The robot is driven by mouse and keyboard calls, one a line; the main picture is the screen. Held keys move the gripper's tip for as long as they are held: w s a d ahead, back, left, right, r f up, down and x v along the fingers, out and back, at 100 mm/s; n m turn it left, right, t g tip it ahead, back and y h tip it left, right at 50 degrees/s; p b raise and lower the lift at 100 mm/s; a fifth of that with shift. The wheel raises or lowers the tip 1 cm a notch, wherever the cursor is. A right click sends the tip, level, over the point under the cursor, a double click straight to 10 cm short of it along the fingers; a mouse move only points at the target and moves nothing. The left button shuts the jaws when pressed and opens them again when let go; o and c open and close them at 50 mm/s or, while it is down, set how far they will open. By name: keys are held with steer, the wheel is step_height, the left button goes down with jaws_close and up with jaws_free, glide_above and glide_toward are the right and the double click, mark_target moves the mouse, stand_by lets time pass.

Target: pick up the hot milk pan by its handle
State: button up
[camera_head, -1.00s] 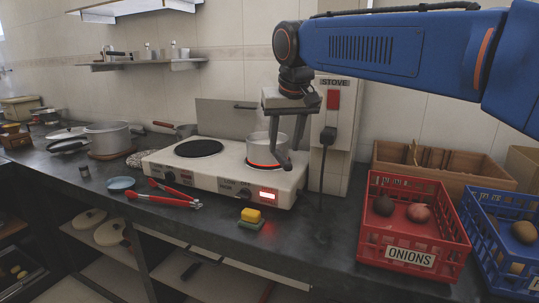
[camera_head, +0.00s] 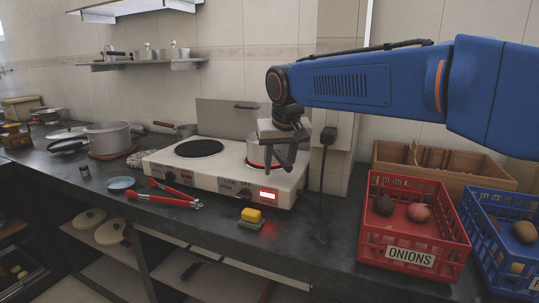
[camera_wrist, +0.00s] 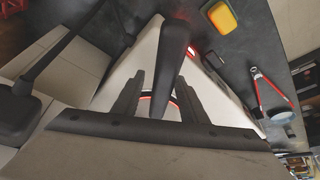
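The milk pan (camera_head: 254,151) is a small grey metal pan on the right burner of the white two-burner stove (camera_head: 222,177), and its burner ring glows red. My gripper (camera_head: 281,166) is at the pan's right side, pointing down, and hides part of it. In the wrist view the dark handle (camera_wrist: 172,60) runs between the two fingers of my gripper (camera_wrist: 160,78). The fingers stand apart with gaps beside the handle, so the gripper looks open. The pan body is mostly hidden there; only a red glow shows.
A yellow and green sponge (camera_head: 250,217) and red-handled tongs (camera_head: 172,193) lie in front of the stove. A red onion crate (camera_head: 373,245) stands to the right. A black plug and cord (camera_head: 327,137) hang close to my gripper's right. Another pan (camera_head: 184,130) stands behind the stove.

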steer(key=shift+r, duration=0.1)
jaws_close()
